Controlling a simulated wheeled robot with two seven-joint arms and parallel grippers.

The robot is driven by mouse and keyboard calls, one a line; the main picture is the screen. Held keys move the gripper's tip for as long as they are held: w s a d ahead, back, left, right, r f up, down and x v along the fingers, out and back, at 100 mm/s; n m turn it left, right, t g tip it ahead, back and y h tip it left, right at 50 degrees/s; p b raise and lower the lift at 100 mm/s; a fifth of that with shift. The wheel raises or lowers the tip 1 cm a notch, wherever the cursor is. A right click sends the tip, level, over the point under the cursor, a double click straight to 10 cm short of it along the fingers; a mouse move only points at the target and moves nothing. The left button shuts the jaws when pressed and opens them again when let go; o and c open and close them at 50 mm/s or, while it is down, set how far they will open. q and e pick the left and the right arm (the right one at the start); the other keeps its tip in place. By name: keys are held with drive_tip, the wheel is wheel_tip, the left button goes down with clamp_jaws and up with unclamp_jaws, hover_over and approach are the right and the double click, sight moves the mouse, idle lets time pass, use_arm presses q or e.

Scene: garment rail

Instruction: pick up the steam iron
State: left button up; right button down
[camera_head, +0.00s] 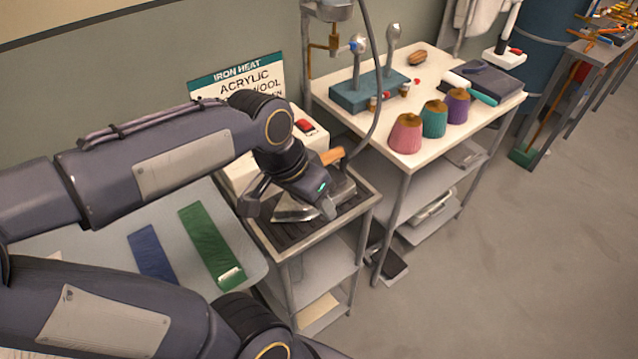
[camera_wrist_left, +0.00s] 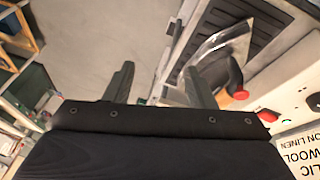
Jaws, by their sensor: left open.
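The steam iron (camera_head: 292,214) has a silver body and sits on a dark ribbed mat on a small metal trolley. My left gripper (camera_head: 290,205) is over it and hides much of it; a tan wooden piece shows just behind. In the left wrist view my gripper (camera_wrist_left: 158,82) is open, with nothing seen between its fingers. There the iron (camera_wrist_left: 226,48), with a dark handle and a red knob, lies beside and partly behind the right-hand finger; contact cannot be told. My right arm crosses the lower left of the head view, its gripper out of view.
A white box with a red switch (camera_head: 305,126) stands behind the iron, below a fabric sign (camera_head: 236,82). A hose hangs close by on the right. An ironing board (camera_head: 190,270) with blue and green strips lies left. A white table (camera_head: 437,60) with thread cones stands right.

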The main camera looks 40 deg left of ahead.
use_arm(q)
drive_tip(key=w+a+m+g+y, duration=0.35)
drive_tip(key=w+a, duration=0.35)
drive_tip(key=w, duration=0.5)
drive_tip(key=shift+n+t+y, duration=0.35)
drive_tip(key=shift+n, duration=0.1)
drive_tip(key=a+f, duration=0.1)
drive_tip(key=f, duration=0.4)
drive_tip(key=a+f, duration=0.1)
drive_tip(key=f, duration=0.2)
drive_tip(key=shift+s+a, duration=0.1)
drive_tip(key=shift+a, duration=0.2)
drive_tip(key=shift+c, duration=0.2)
clamp_jaws()
drive_tip(key=shift+r, duration=0.15)
